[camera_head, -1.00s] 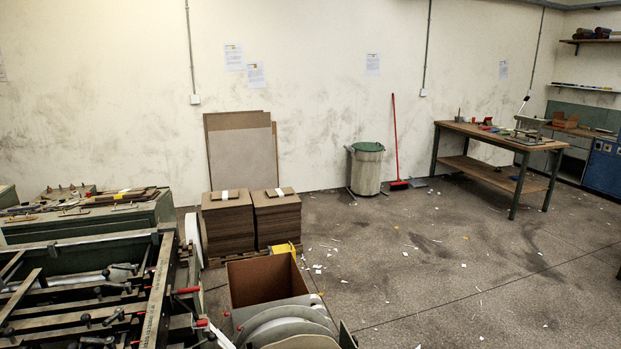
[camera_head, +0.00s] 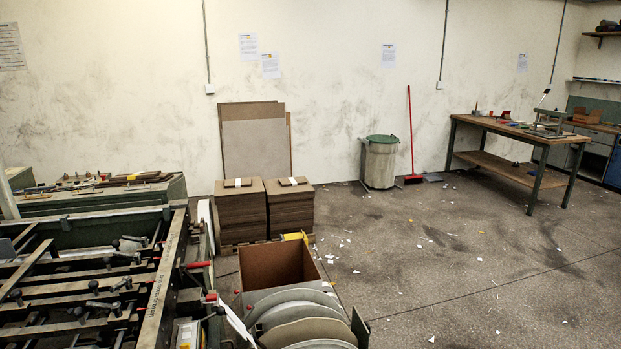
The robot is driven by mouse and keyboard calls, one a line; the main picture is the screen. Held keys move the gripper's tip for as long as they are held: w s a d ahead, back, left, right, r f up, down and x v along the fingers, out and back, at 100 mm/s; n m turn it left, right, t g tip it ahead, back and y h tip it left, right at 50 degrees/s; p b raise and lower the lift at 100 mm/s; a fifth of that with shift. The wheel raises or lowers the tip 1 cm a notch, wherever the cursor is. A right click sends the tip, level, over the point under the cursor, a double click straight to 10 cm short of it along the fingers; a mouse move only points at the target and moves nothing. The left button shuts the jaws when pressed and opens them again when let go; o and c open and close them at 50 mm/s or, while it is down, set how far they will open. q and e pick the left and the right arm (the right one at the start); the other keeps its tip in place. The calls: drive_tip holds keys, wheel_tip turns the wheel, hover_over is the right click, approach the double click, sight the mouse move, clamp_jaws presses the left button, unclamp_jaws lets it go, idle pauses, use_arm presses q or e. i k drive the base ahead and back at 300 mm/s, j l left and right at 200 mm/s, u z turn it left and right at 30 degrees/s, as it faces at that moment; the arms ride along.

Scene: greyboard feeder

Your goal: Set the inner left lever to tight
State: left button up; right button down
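The feeder machine (camera_head: 160,290) fills the lower left, with dark rails and crossbars inside a green frame. Several small levers and clamps with dark knobs sit on its bars, such as one lever (camera_head: 130,243) near the back and another (camera_head: 122,284) closer to me. Two red-handled levers stick out on its right side, an upper one (camera_head: 197,265) and a lower one (camera_head: 211,297). I cannot tell which lever is the inner left one, nor its setting. Neither of my grippers shows in the view.
Right of the machine stand an open brown box (camera_head: 275,265) and curved grey plates (camera_head: 300,315). Stacks of greyboard (camera_head: 240,212) stand behind on a pallet. A bin (camera_head: 380,163) and a workbench (camera_head: 515,135) are farther back. The floor at right is open, with scraps.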

sight(127, 281)
drive_tip(key=u, duration=1.8)
